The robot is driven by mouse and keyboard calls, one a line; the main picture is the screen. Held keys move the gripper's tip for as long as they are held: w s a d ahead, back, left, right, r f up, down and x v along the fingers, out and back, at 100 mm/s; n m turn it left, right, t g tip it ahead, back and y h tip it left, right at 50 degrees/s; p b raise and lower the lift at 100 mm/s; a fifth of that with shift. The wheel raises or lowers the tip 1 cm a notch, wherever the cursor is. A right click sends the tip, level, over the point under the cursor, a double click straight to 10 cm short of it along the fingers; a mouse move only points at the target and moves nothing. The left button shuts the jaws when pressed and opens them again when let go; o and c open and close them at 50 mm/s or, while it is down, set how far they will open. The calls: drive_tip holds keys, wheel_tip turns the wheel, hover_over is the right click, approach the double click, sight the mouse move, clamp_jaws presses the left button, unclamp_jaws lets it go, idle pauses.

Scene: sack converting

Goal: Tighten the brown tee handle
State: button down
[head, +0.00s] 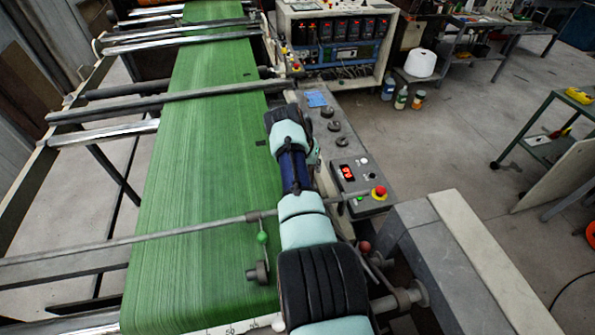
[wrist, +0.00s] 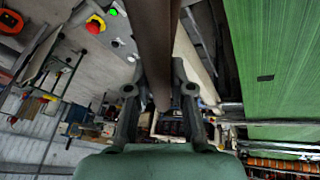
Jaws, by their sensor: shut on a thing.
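The brown tee handle (wrist: 155,45) shows in the wrist view as a long brown bar running from the top edge down between my fingers. My gripper (wrist: 160,78) is shut on it, with one dark finger on each side of the bar. The bar's far end and whatever it is fixed to are out of the wrist view.
Green woven web (head: 200,150) runs over rollers left of my arm. A control box (head: 356,172) with a red display and a red emergency button (head: 379,193) stands close on the right. Open floor (head: 450,140) lies farther right.

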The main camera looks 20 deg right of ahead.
drive_tip(key=shift+r, duration=0.1)
idle(0.4)
drive_tip(key=c, duration=1)
unclamp_jaws()
drive_tip(key=shift+s, duration=0.1)
drive_tip(key=v, duration=1.1)
drive_tip(key=shift+a+r, duration=0.2)
drive_tip(key=shift+r, duration=0.15)
drive_tip(key=shift+d, duration=0.1)
drive_tip(key=shift+c, duration=0.2)
